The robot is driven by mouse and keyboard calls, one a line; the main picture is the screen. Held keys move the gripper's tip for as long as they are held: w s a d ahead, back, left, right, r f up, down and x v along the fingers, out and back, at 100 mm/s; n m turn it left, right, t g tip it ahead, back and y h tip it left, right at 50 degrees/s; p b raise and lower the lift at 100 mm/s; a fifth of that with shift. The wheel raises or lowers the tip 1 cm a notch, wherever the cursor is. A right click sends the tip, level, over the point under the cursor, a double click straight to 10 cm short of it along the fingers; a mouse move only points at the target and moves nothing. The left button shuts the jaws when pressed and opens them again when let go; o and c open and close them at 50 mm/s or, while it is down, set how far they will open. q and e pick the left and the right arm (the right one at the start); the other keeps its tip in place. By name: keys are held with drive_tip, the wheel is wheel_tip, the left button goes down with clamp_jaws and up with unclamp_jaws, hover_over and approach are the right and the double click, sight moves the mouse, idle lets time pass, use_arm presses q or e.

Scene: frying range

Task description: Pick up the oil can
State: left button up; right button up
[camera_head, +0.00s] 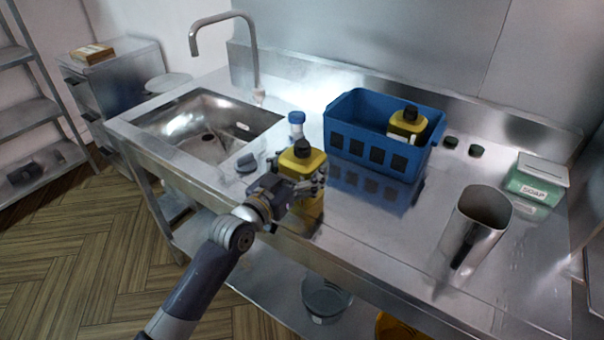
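A yellow can with a black cap (303,163), which looks like the oil can, stands upright near the front edge of the steel counter. My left gripper (302,187) is at the can's middle, with its dark fingers against or just around the body. The fingers overlap the can, so I cannot tell whether they are closed on it. The can's top and part of its lower body show; its middle is hidden. A second yellow can with a black cap (408,123) sits in the blue crate (372,150). My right gripper is not in view.
A sink (205,125) with a tall faucet is at the left. A blue-capped bottle (296,122) stands behind the can. A metal container (477,228) and a green soap box (536,182) are at the right. Counter is clear between can and metal container.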

sight(302, 155)
use_arm(q)
drive_tip(key=shift+r, duration=0.15)
drive_tip(key=shift+c, duration=0.5)
drive_tip(key=shift+r, duration=0.5)
wheel_tip(302, 155, up, 2)
drive_tip(key=shift+r, duration=0.1)
drive_tip(key=s+r+b, duration=0.1)
drive_tip(key=s, duration=1.5)
drive_tip(key=shift+r, duration=0.35)
